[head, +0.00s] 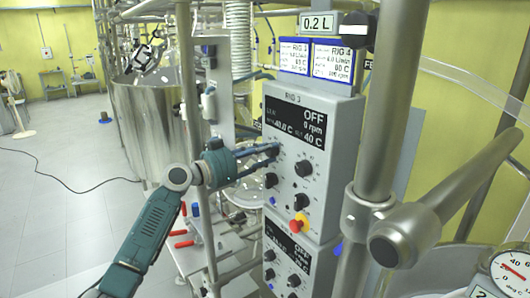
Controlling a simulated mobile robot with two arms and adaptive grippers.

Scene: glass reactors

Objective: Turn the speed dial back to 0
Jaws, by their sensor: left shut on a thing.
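The RIG 3 control box (330,150) is grey, with a dark display (294,125) reading OFF, 0 rpm and 40 C. Below the display are several black dials, including an upper right one (304,168), a lower left one (271,180) and a lower right one (301,202). My left gripper (274,149) reaches in from the left and is shut on the upper left dial, which its fingers mostly hide. The dial labels are too small to read, so which one sets speed cannot be told. My right gripper is not in view.
A red and yellow stop button (299,223) sits below the dials. A second control box (287,265) is underneath. Thick metal pipes (393,120) stand close on the right. A large steel vessel (150,125) is behind my left arm. Open floor lies at left.

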